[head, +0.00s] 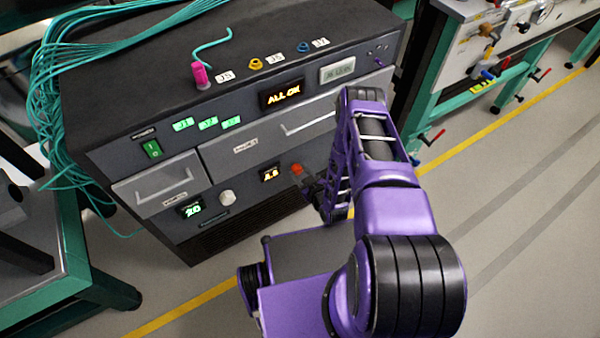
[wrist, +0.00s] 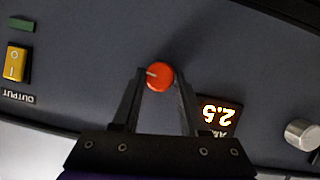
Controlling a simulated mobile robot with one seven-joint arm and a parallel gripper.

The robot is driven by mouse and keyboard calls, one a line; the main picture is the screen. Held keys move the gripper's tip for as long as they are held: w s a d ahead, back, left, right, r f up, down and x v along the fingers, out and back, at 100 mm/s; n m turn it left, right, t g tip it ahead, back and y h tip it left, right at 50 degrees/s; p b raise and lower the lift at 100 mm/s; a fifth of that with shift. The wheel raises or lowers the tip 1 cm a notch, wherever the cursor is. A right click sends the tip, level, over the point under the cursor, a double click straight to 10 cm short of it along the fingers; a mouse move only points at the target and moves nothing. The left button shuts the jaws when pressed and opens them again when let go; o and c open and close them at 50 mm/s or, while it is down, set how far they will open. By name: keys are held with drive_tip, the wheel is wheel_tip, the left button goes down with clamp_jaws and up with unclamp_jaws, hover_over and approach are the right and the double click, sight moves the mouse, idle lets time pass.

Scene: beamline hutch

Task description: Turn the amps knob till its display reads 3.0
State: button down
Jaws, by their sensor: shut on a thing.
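The amps knob is a round red knob (wrist: 160,76) with a white pointer line, set on the front of a dark cabinet. It also shows in the head view (head: 297,169). My gripper (wrist: 158,78) has a finger on each side of the knob and is shut on it. The amps display (wrist: 219,115) glows orange beside the knob. It is upside down in the wrist view and seems to read 2.5. In the head view the display (head: 270,174) is too small to read surely.
A silver knob (wrist: 302,134) sits beyond the display, by a green display (head: 192,209). A yellow OUTPUT switch (wrist: 17,60) is on the knob's other side. Drawers with handles (head: 155,184) are above. Teal cables (head: 60,95) hang at the cabinet's left. Floor in front is open.

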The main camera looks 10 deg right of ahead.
drive_tip(key=shift+w+d+m+g+y, duration=0.1)
drive_tip(key=shift+m+g+y, duration=0.2)
drive_tip(key=shift+m+y, duration=0.65)
drive_tip(key=shift+c, duration=2.2)
unclamp_jaws()
